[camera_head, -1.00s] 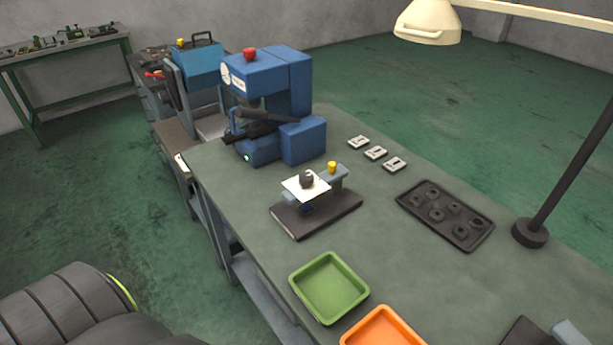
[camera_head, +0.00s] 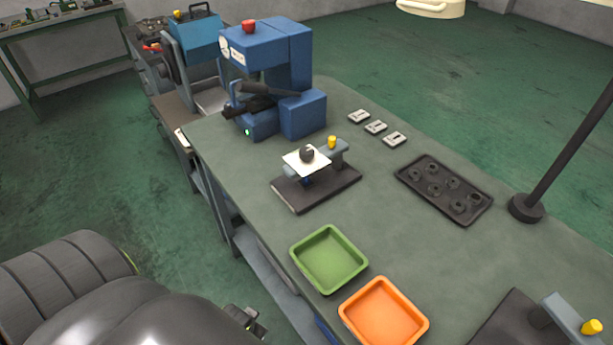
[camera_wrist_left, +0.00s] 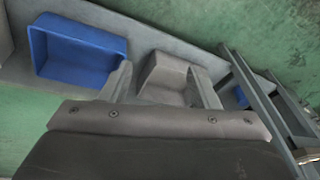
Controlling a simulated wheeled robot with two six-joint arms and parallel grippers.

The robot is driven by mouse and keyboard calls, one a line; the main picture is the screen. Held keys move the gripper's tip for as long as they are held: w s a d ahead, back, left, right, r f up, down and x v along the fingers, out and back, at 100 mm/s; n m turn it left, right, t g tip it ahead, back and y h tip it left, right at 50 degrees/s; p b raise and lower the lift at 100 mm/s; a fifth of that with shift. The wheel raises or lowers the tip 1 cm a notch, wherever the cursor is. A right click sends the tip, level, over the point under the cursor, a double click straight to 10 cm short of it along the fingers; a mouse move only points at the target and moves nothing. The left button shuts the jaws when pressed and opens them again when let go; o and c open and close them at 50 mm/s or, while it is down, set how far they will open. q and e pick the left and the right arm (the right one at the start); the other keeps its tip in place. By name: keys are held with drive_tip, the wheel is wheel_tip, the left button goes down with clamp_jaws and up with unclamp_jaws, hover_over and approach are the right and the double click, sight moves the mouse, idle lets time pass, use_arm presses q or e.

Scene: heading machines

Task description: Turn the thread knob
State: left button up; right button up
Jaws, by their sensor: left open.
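A small fixture with a dark base (camera_head: 325,190) stands on the bench, holding a white plate with a dark round knob (camera_head: 307,153) on top. A yellow knob (camera_head: 332,142) sits on its grey block behind. I cannot tell which one is the thread knob. A second fixture with a yellow knob (camera_head: 592,327) is cut off at the lower right. My left gripper (camera_wrist_left: 165,78) is open and empty, below the bench's near edge. A small part of it shows at the bottom of the head view (camera_head: 246,320). My right gripper is not in view.
A green tray (camera_head: 328,289) and an orange tray (camera_head: 418,331) lie near the front edge. A blue press (camera_head: 270,48) stands at the back. A dark tray (camera_head: 405,185) with round parts and a lamp post (camera_head: 528,208) are right. The left wrist view shows a blue bin (camera_wrist_left: 85,75).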

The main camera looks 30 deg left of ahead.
use_arm(q)
wheel_tip(320, 180, up, 20)
drive_tip(key=w+t, duration=0.1)
drive_tip(key=w, duration=0.1)
drive_tip(key=w+a+r+n+t+y, duration=0.1)
drive_tip(key=w+r+n+t+y, duration=0.15)
drive_tip(key=w+r+t, duration=0.65)
drive_tip(key=w+a+r+n+t+y, duration=0.1)
drive_tip(key=w+r+n+t+y, duration=0.2)
drive_tip(key=w+r, duration=1.2)
approach(305, 156)
drive_tip(key=x, duration=0.4)
drive_tip(key=shift+w+m+y, duration=0.35)
drive_tip(key=shift+w+m, duration=0.1)
drive_tip(key=shift+w, duration=0.1)
drive_tip(key=p+x, duration=0.2)
drive_tip(key=x, duration=0.5)
drive_tip(key=shift+s+a, duration=0.1)
drive_tip(key=c, duration=0.9)
drive_tip(key=shift+c, duration=0.2)
